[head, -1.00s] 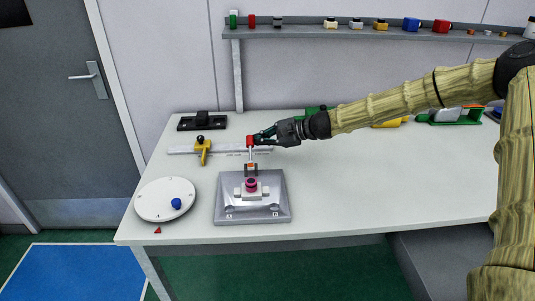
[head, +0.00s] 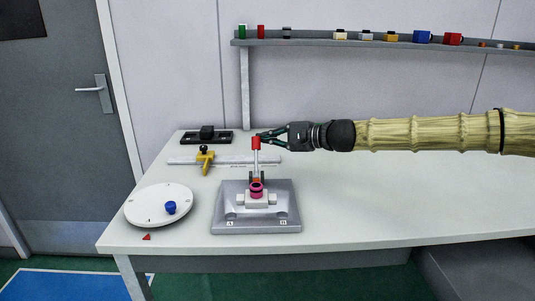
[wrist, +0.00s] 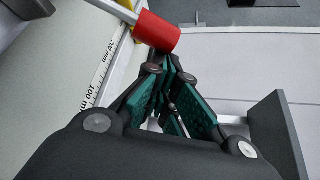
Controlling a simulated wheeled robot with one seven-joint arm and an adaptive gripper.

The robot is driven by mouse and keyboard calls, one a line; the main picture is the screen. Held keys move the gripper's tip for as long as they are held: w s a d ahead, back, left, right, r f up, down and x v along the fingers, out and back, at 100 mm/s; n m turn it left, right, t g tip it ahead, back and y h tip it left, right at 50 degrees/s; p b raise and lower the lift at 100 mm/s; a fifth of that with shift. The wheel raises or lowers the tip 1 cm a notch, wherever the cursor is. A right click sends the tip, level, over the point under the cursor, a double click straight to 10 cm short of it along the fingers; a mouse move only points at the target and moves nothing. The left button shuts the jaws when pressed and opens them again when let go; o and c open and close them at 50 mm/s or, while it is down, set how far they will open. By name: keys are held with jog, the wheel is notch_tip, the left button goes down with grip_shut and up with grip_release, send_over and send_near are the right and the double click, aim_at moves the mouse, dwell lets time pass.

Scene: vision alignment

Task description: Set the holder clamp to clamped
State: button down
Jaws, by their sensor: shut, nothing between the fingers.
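The holder clamp stands on a grey metal base plate (head: 230,199) near the table's front. Its lever ends in a red grip (head: 256,143) and points nearly straight up. A magenta round piece (head: 256,189) sits in the pale holder (head: 243,199) in front of the lever. My gripper (head: 262,138) reaches in from the right, its fingertips at the right side of the red grip. In the wrist view, the red grip (wrist: 157,31) is just beyond the shut fingertips (wrist: 164,66), not between them. I cannot tell whether they touch it.
A white round dial (head: 145,207) with a blue knob (head: 170,208) lies left of the plate. A ruler with a yellow slider (head: 205,158) and a black block (head: 207,134) lie behind. A shelf (head: 390,43) holds small parts. The table right of the plate is clear.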

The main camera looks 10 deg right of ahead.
jog(key=s+n+b, duration=0.1)
jog(key=b, duration=0.2)
jog(key=s+r+n+t+b, duration=0.1)
jog(key=b, duration=0.2)
jog(key=r+y+b, duration=0.1)
jog(key=b, duration=0.2)
jog(key=shift+s+a+n+t+b, duration=0.3)
jog(key=shift+s+n, duration=0.1)
jog(key=shift+r, duration=0.15)
jog(key=shift+s, duration=0.1)
